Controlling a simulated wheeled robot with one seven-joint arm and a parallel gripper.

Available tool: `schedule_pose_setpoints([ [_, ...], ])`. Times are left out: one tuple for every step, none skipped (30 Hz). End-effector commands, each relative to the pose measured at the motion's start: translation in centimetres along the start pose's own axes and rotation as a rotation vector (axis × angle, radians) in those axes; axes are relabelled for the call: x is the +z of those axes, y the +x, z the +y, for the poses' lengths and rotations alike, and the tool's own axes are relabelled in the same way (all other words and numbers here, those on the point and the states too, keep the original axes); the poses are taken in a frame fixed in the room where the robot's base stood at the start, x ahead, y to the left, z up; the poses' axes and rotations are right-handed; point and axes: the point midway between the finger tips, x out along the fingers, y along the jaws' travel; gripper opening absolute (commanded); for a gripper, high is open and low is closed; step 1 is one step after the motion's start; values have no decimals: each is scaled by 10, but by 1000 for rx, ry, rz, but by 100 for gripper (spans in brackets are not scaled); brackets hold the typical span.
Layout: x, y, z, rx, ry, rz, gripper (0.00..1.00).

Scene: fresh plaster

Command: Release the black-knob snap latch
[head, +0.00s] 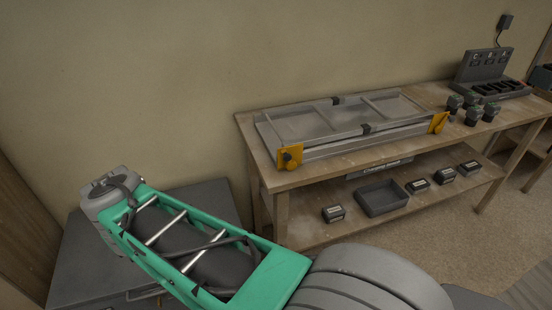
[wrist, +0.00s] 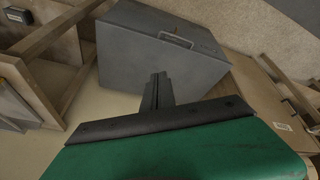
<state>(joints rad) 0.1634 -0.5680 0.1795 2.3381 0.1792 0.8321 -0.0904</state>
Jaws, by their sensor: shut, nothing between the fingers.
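A grey framed fixture (head: 345,118) lies on the wooden workbench. At its front left corner is a yellow latch plate (head: 290,156) with a small dark knob (head: 286,157) on its face. A second yellow latch plate (head: 438,123) sits at its front right corner; its knob is too small to make out. My gripper (wrist: 157,88) shows in the wrist view, with its dark fingers together and empty. It points towards a grey box, apart from the fixture. Neither latch can be identified in the wrist view, and my gripper cannot be made out in the head view.
The workbench (head: 275,180) has a lower shelf with a dark tray (head: 381,198) and several small boxes. Several batteries and a charger station (head: 490,75) stand at its right end. The grey box (wrist: 160,50) stands left of the bench. My green arm crosses the foreground.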

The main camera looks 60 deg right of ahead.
Motion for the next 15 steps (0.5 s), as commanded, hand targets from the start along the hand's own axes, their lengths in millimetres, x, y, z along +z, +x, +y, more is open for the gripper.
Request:
schedule_pose_setpoints([
  [-17,0,51,92,107,8,0],
  [-24,0,83,152,166,13,0],
  [-28,-2,127,235,242,16,0],
  [-28,-4,158,295,294,13,0],
  [-26,-7,188,355,343,11,0],
  [-20,-12,224,427,399,2,0],
  [-14,-16,247,476,436,-5,0],
  [-7,-20,267,520,467,-13,0],
  [1,-25,288,567,500,-24,0],
  [6,-28,300,596,519,-30,0],
  [10,-30,309,617,533,-36,0],
  [14,-33,316,636,545,-40,0],
  [16,-34,320,644,549,-43,0],
  [17,-34,321,648,551,-44,0],
  [17,-34,321,650,551,-44,0],
])
